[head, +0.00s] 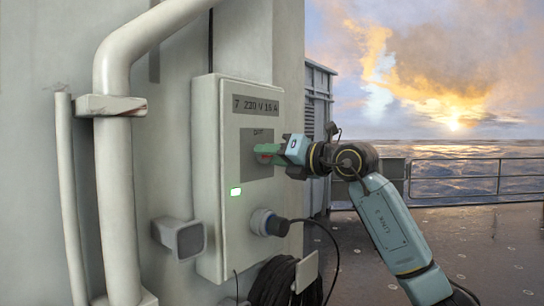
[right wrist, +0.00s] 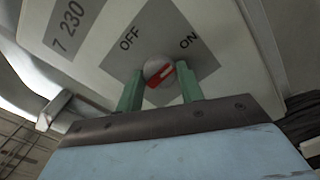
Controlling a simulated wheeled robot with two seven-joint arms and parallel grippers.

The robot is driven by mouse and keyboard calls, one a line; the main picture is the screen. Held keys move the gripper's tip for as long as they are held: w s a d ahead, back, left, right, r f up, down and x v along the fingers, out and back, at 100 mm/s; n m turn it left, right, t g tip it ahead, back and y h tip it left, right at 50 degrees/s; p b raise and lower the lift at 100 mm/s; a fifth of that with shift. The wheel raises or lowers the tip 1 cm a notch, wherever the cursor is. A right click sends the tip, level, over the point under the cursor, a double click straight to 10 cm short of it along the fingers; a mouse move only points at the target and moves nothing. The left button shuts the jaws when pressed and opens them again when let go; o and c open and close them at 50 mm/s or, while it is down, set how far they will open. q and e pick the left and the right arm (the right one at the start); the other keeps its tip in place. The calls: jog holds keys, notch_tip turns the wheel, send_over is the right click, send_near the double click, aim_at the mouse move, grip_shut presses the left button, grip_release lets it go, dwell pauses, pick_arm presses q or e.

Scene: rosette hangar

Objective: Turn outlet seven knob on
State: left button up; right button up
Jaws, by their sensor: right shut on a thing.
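The outlet box (head: 208,130) is a pale cabinet labelled "7 230 V 16 A" on the wall. Its knob (right wrist: 159,71) has a red grip on a grey disc, set on a dark grey plate (right wrist: 128,62) marked OFF and ON. The red grip lies slanted, with its white mark on the side towards ON. My right gripper (head: 266,151) is shut on the knob, its green fingers on either side in the right wrist view (right wrist: 160,92). In the head view the fingers hide most of the knob. My left gripper is not in view.
A green light (head: 236,192) glows on the box. A plug (head: 268,222) with a black cable sits low on its front, above a coiled black cable (head: 272,281). A thick pipe (head: 115,190) runs at left. Open deck (head: 470,235) and a railing lie right.

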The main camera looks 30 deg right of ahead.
dwell(0.4)
jog(key=o, duration=1)
jog(key=b+v, duration=0.4)
jog(key=v, duration=0.9)
jog(key=shift+s+d+f, duration=0.1)
jog(key=shift+s, duration=0.1)
